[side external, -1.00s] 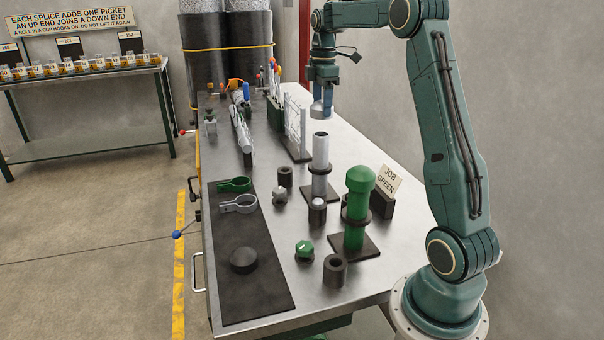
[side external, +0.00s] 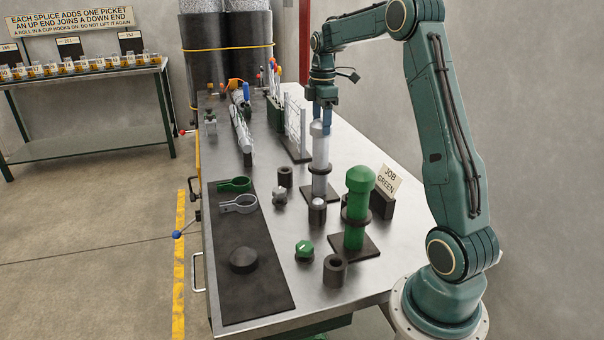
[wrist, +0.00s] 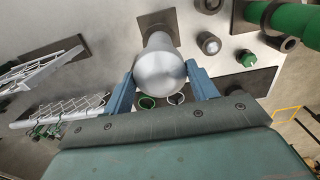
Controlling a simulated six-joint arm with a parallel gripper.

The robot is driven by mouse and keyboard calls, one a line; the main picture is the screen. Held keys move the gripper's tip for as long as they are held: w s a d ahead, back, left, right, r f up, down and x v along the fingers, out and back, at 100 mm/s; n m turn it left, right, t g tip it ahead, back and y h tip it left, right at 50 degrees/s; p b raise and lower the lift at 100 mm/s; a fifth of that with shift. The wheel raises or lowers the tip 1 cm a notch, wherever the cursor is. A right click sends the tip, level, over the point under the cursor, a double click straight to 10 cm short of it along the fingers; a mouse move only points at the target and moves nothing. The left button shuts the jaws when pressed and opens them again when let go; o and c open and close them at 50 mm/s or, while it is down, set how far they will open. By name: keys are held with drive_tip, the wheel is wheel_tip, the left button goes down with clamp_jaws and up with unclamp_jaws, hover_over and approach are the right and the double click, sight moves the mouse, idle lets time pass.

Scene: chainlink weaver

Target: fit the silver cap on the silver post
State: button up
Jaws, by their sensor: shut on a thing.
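The silver cap (side external: 319,129) is at the top of the silver post (side external: 320,155), in line with it and with no visible gap. I cannot tell how far down it sits. The post stands upright on a dark base plate, with a dark collar (side external: 319,169) around it. My gripper (side external: 321,122) points down and is shut on the cap. In the wrist view the round cap (wrist: 159,73) is between the two blue fingers and hides the top of the post; part of the silver post (wrist: 158,41) shows beyond it.
A green capped post (side external: 356,205) with a dark collar stands nearer the camera, beside the "JOB GREEN" sign (side external: 388,181). Wire mesh panels (side external: 295,128) stand close to the left of the silver post. A dark mat (side external: 240,285) with clamps lies at the front left.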

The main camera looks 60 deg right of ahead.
drive_tip(key=shift+f, duration=1)
drive_tip(key=o, duration=1.1)
drive_tip(key=shift+c, duration=0.2)
drive_tip(key=shift+r, duration=0.15)
wheel_tip(320, 180, up, 14)
drive_tip(key=shift+f, duration=0.25)
